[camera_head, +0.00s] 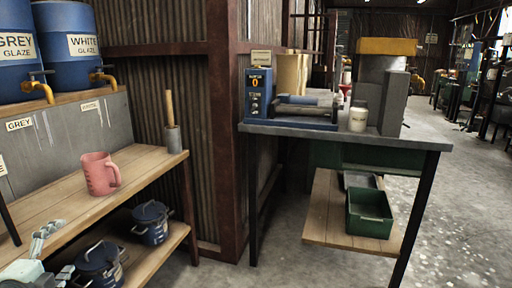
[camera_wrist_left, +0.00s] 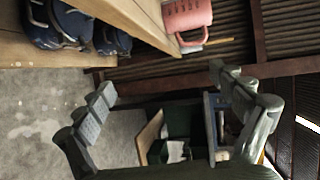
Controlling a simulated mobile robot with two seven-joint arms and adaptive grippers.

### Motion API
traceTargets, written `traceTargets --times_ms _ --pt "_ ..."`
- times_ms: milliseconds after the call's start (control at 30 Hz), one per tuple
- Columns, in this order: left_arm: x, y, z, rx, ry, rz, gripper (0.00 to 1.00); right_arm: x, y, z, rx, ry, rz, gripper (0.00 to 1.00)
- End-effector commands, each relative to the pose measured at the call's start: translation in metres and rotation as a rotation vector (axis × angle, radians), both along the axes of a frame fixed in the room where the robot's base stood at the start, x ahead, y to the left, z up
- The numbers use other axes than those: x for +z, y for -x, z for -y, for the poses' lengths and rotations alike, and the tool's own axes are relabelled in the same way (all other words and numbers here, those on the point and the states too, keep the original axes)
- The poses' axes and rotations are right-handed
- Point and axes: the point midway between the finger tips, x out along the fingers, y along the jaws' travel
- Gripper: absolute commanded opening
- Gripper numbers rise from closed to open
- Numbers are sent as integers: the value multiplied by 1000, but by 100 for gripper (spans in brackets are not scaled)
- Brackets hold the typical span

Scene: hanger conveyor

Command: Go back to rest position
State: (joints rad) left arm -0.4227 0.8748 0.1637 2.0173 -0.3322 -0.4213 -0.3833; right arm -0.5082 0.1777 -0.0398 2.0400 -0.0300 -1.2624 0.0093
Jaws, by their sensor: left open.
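My left gripper (camera_head: 56,250) is at the lower left of the head view, by the front of the wooden shelf unit (camera_head: 128,172). In the left wrist view its two fingers (camera_wrist_left: 168,98) stand wide apart with nothing between them. A pink mug (camera_head: 100,174) stands on the upper shelf, beyond the gripper and apart from it. The mug also shows at the top of the left wrist view (camera_wrist_left: 187,15). My right gripper is in neither view.
Blue lidded pots (camera_head: 151,222) sit on the lower shelf, close to the gripper. Blue glaze barrels (camera_head: 72,45) stand above. A dark table (camera_head: 400,139) with a machine (camera_head: 290,108) and a green bin (camera_head: 369,213) below is to the right. Floor is open at far right.

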Motion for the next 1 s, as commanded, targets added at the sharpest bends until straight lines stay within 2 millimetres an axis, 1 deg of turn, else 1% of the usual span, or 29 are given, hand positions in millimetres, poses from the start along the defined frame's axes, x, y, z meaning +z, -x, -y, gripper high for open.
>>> traceTargets --times_ms 33,67,100,167,200,267,300,367,400,433,500,600,667,1000 --pt "-38 16 -2 94 129 -54 95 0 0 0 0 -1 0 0" --pt "-59 26 -2 148 198 -86 95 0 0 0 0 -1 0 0" --pt "-86 40 0 218 286 -129 95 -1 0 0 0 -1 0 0" --pt "-126 62 8 319 412 -196 95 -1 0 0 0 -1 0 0" --pt "-151 78 16 386 492 -241 95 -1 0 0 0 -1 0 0" --pt "-186 102 33 481 607 -311 95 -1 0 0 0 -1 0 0" --pt "-208 119 47 544 680 -359 95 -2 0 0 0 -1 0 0" --pt "-237 144 70 632 779 -431 95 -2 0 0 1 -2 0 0" --pt "-253 160 87 687 840 -478 95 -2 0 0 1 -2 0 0" --pt "-264 171 100 724 881 -513 95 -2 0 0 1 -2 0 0" --pt "-283 194 127 803 962 -583 95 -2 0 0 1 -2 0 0" --pt "-300 219 160 885 1045 -664 95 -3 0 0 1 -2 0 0" --pt "-305 229 173 917 1075 -698 95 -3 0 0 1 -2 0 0" --pt "-306 230 175 921 1079 -703 95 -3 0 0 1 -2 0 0"
